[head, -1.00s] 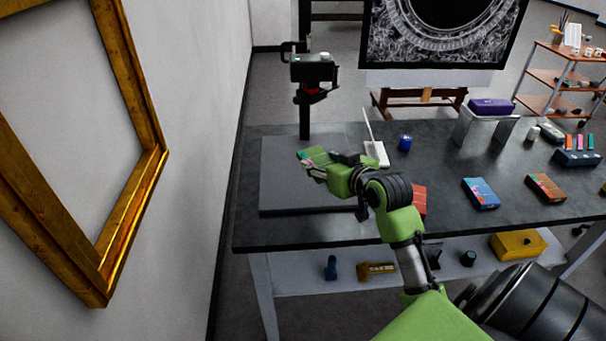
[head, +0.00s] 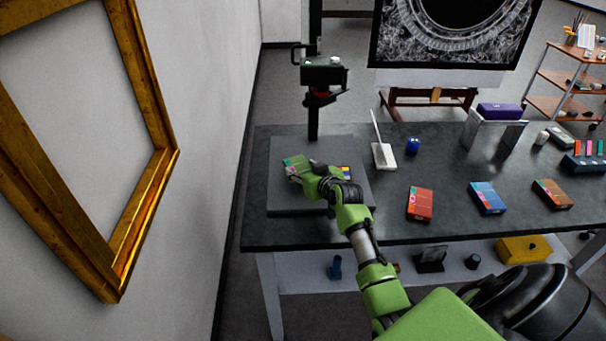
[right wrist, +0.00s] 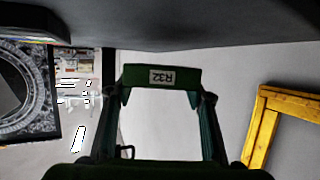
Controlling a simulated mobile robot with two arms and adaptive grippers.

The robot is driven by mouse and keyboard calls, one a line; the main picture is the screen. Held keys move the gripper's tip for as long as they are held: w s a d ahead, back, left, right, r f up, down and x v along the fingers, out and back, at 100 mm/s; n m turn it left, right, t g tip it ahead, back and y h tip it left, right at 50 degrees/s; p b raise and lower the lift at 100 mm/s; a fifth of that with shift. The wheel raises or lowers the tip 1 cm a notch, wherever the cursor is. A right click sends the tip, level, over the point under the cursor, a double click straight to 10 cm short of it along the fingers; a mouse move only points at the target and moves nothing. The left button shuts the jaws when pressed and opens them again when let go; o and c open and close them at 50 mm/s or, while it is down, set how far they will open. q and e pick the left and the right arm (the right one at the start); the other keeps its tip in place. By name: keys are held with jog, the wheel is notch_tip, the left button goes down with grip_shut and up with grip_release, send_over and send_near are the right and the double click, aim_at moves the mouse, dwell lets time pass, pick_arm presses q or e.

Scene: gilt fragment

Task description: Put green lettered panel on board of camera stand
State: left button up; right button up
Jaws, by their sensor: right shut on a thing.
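The green lettered panel (head: 295,167) is in my right gripper (head: 310,175), over the left-middle part of the grey board (head: 290,200) of the camera stand (head: 314,122). The stand's column and camera rise behind the board. In the right wrist view, my right gripper (right wrist: 166,98) is shut on the panel (right wrist: 140,75), whose edge carries a white label reading R32, upside down. I cannot tell whether the panel touches the board. A small yellow and blue piece (head: 347,172) shows beside the gripper, partly hidden. My left gripper is not in view.
A white stand with a thin rod (head: 384,157) and a blue jar (head: 413,146) are right of the board. Red (head: 420,204), blue (head: 487,197) and orange-brown (head: 552,194) boxes lie farther right. A gilt frame (head: 150,215) hangs on the left wall.

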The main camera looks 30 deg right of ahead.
notch_tip(320, 180, down, 2)
jog(key=shift+f+b, duration=0.35)
jog(key=shift+f, duration=0.3)
jog(key=o, duration=1.2)
jog(key=shift+s, duration=0.1)
jog(key=shift+o, duration=0.2)
jog(key=shift+r, duration=0.1)
